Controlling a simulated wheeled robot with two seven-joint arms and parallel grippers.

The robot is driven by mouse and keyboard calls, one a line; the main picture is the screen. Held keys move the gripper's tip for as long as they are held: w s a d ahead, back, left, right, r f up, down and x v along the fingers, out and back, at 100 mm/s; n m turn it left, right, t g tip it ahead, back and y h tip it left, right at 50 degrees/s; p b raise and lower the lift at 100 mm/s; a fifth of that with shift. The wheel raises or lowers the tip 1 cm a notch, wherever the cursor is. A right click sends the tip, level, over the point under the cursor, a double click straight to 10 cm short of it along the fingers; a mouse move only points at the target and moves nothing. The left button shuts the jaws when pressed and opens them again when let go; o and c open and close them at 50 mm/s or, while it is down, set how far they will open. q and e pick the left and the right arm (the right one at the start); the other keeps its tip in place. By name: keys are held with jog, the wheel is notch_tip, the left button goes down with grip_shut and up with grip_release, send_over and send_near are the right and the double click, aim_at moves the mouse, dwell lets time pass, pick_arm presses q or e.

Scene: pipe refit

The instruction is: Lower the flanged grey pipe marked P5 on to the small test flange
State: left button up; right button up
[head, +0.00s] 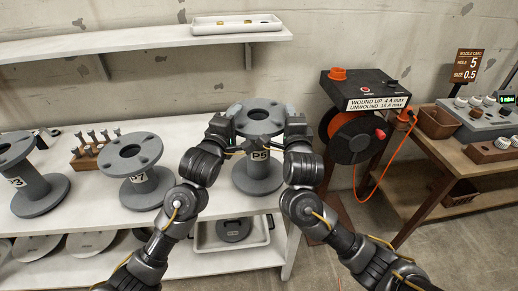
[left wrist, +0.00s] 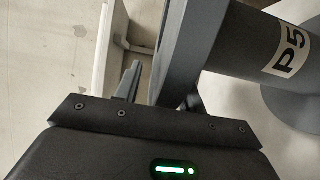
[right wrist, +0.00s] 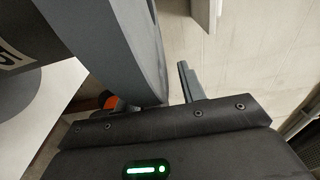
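The grey pipe P5 (head: 257,184), with a flange at each end, stands upright on the white bench near its right end. Its label shows in the left wrist view (left wrist: 288,55). My left gripper (head: 234,124) is at the left side of its top flange and my right gripper (head: 288,124) at the right side. In each wrist view the flange rim passes between the fingers, with a gap beside the visible finger; left gripper (left wrist: 158,88), right gripper (right wrist: 155,90). Both look open. I cannot make out the small test flange for certain.
Flanged pipes P7 (head: 140,172) and P3 (head: 35,180) stand to the left on the bench. A socket rack (head: 90,155) is behind them. A white tray (head: 203,238) with a grey disc is below. A black box with an orange cable reel (head: 355,137) stands close right.

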pick_arm(q)
grip_shut()
pick_arm(e)
grip_shut()
dwell(1.1)
